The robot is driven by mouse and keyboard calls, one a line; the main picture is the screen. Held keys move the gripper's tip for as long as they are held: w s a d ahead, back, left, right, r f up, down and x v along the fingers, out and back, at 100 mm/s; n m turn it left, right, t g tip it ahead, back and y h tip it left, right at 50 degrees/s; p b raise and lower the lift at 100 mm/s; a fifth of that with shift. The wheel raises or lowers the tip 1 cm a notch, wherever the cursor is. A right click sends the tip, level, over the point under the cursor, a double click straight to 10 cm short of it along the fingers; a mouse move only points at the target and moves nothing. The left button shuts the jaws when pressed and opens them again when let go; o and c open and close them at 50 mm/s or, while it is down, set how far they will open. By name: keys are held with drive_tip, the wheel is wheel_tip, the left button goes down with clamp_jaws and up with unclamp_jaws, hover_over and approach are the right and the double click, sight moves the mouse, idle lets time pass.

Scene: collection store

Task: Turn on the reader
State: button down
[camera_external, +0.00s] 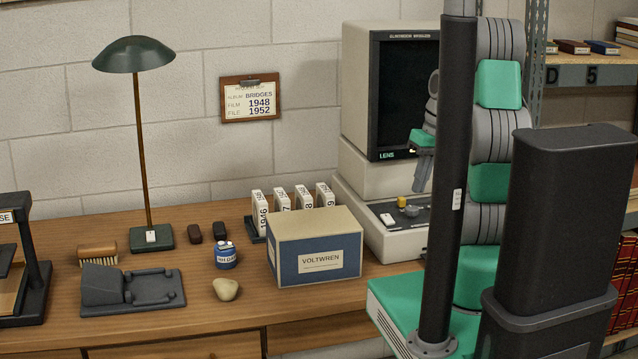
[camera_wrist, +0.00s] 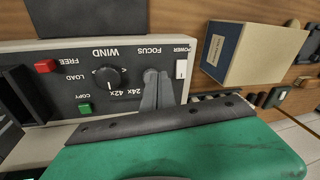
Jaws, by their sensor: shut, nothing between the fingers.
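The reader (camera_external: 356,160) is a beige machine with a dark screen (camera_external: 400,95) at the back right of the desk. Its sloping control panel carries a white power switch (camera_external: 388,219), which also shows in the wrist view (camera_wrist: 181,69) beside the word POWER. My gripper (camera_external: 420,182) is over the panel, partly behind my own arm column in the external view. In the wrist view its grey fingers (camera_wrist: 155,76) are shut and empty, over the FOCUS area, a little left of the switch. I cannot tell the height of the fingertips above the panel.
A yellow knob (camera_external: 402,202) sits near the switch. The wrist view shows a red button (camera_wrist: 47,66), a black knob (camera_wrist: 109,77) and a green button (camera_wrist: 85,108). A Voltwren box (camera_external: 316,262) stands close beside the reader. A green lamp (camera_external: 134,55) stands left.

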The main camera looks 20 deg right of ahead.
sight(385, 216)
drive_tip(key=w+a+r+n, duration=0.1)
drive_tip(key=r+n, duration=0.2)
drive_tip(key=n, duration=0.4)
drive_tip(key=w+a+r+n+y, duration=0.1)
drive_tip(key=r+n, duration=0.3)
drive_tip(key=n, duration=0.4)
drive_tip(key=shift+a, duration=0.8)
drive_tip(key=shift+w, duration=0.1)
drive_tip(key=x, duration=0.8)
drive_tip(key=d+x, duration=0.1)
drive_tip(key=x, duration=0.4)
drive_tip(key=shift+f, duration=0.5)
